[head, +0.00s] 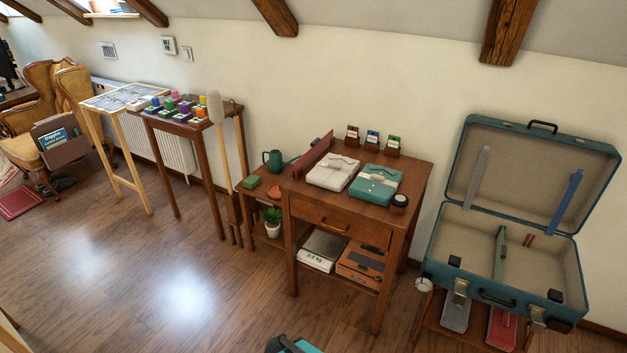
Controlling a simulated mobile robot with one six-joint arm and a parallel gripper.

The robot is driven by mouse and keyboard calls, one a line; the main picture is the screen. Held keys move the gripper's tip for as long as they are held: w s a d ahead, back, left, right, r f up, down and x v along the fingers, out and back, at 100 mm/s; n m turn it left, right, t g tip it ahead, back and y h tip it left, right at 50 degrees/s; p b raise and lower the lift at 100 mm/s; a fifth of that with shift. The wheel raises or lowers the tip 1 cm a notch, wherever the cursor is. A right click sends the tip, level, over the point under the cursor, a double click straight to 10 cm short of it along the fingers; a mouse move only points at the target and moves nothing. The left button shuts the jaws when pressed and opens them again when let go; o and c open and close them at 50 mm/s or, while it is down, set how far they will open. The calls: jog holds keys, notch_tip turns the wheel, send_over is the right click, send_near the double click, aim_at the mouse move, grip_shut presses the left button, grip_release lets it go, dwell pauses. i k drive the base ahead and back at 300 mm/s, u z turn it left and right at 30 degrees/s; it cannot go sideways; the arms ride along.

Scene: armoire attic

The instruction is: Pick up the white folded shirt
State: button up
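The white folded shirt (332,173) lies flat on top of the brown wooden side table (411,182), towards its left side. A teal folded shirt (375,185) with a pale band lies just to its right. My gripper cannot be made out in the head view. Only a dark and teal shape (290,345) cuts into the bottom edge, and I cannot tell what it is.
A dark red upright panel (313,156) stands left of the white shirt. Several small card holders (372,139) line the table's back, and a dark jar (399,203) sits front right. An open teal suitcase (433,262) stands right. Floor (180,285) in front left is clear.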

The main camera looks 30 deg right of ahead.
aim_at(333, 172)
jog(key=z, duration=0.15)
jog(key=i, duration=0.95)
jog(key=u, duration=0.05)
